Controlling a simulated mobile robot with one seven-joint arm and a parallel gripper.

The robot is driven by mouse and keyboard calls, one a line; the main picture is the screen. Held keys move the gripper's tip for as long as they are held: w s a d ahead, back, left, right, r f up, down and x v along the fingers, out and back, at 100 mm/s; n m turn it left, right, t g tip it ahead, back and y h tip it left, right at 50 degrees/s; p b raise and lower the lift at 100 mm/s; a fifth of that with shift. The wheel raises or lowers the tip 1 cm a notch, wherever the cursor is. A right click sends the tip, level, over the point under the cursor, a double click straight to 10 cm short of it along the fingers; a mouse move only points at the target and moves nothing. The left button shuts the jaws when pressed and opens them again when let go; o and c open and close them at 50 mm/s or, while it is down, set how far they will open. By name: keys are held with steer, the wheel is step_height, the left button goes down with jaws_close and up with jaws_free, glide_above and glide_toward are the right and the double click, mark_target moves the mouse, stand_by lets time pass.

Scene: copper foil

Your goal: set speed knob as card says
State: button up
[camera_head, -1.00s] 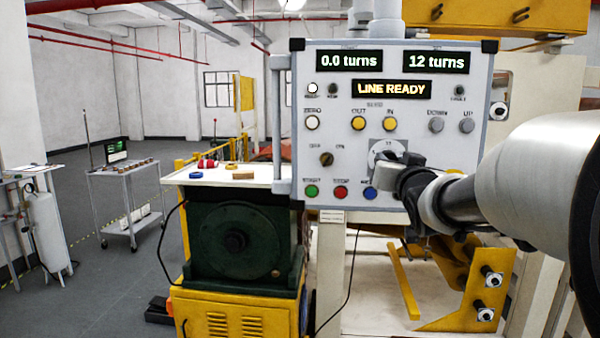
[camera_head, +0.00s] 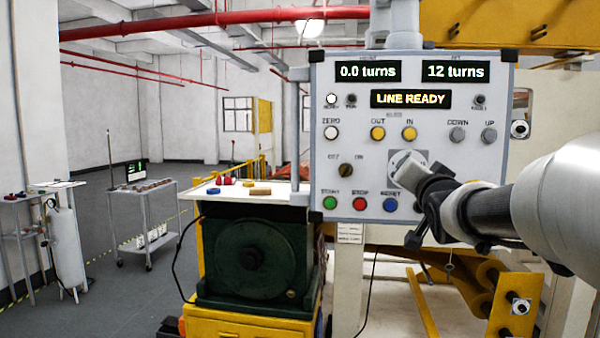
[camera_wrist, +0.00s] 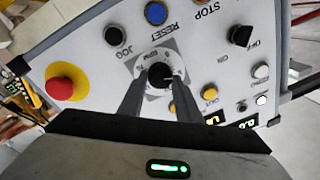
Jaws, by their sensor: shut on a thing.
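In the head view my gripper (camera_head: 408,172) covers the knob and part of the dial plate (camera_head: 398,158) on the grey control panel (camera_head: 325,110). The dial's numbers are too small to read. A small white label (camera_head: 350,232) hangs below the panel; its text is unreadable, and I cannot tell whether it is the card.
Displays on the panel read 0.0 turns, 12 turns and LINE READY (camera_head: 411,99). A trolley (camera_head: 145,200) stands far left.

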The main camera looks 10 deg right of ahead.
steer(key=o, duration=1.1)
steer(key=shift+s, duration=0.1)
steer(key=b+v, duration=0.2)
steer(key=v, duration=1.5)
steer(key=shift+s+a, duration=0.1)
steer(key=shift+s, duration=0.05)
